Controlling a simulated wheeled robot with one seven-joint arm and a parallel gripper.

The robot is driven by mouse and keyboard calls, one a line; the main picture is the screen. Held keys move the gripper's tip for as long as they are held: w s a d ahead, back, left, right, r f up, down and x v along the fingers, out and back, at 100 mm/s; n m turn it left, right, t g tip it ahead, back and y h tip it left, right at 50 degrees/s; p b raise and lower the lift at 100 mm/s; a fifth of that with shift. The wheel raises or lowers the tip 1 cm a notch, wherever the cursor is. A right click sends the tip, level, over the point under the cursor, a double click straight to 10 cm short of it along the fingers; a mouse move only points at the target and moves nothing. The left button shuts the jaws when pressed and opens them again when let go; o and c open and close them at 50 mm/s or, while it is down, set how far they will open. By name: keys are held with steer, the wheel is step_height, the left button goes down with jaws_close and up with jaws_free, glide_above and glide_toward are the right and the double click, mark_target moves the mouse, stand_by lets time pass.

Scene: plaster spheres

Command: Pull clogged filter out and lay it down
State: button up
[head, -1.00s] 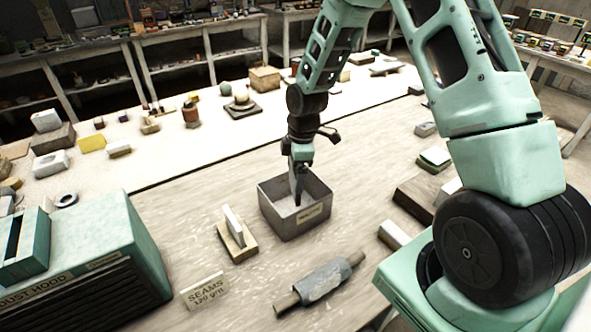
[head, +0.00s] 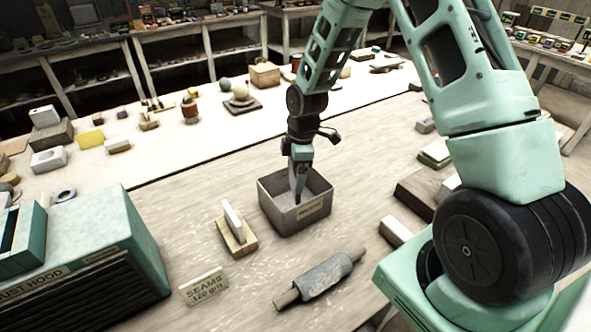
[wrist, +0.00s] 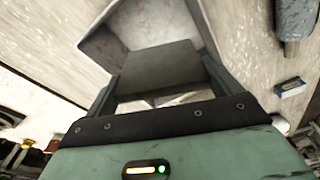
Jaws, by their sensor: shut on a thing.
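My gripper (head: 300,168) points down over an open grey metal box (head: 275,217) in the middle of the table. It is shut on a flat grey panel, taken to be the filter (wrist: 160,68), which spans between the two fingers in the wrist view. In the head view the panel shows nearly edge-on, its lower part inside the box. I cannot tell whether it touches the box floor. The teal dust hood (head: 105,225), with a dark slotted front, stands at the left.
A wooden block with an upright pale piece (head: 236,235) stands left of the box. A grey roller (head: 322,276) and a "SEAMS" sign (head: 205,286) lie in front. Wooden blocks (head: 420,190) are on the right.

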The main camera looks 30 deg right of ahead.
steer(key=shift+f+b, duration=2.1)
steer(key=shift+f, duration=1.15)
steer(key=o, duration=0.8)
steer(key=shift+r, duration=0.1)
steer(key=shift+r+p, duration=1.7)
steer(key=shift+r, duration=0.3)
